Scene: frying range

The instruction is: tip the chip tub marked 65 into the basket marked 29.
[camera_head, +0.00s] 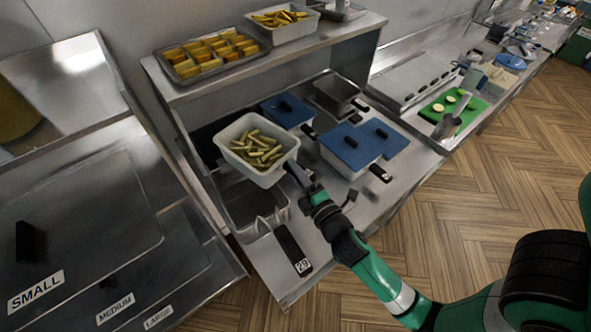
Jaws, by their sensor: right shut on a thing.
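A white tub (270,178) of cut chips hangs above the counter at the middle left. My right gripper (303,178) is shut on its near right side. The tub looks roughly level and the chips lie inside it. No 65 mark shows on the side I see. The basket marked 29 (241,208) is below the tub, a metal basket with a black handle (290,246) pointing toward the front. The label 29 is on the handle's end. The tub hides the basket's far part. My left gripper is not in view.
Blue-lidded containers (352,146) and another metal basket (336,94) stand right of and behind the tub. A shelf above holds a tray of chips (212,54) and a white tub (283,22). A green board (454,107) lies at the right.

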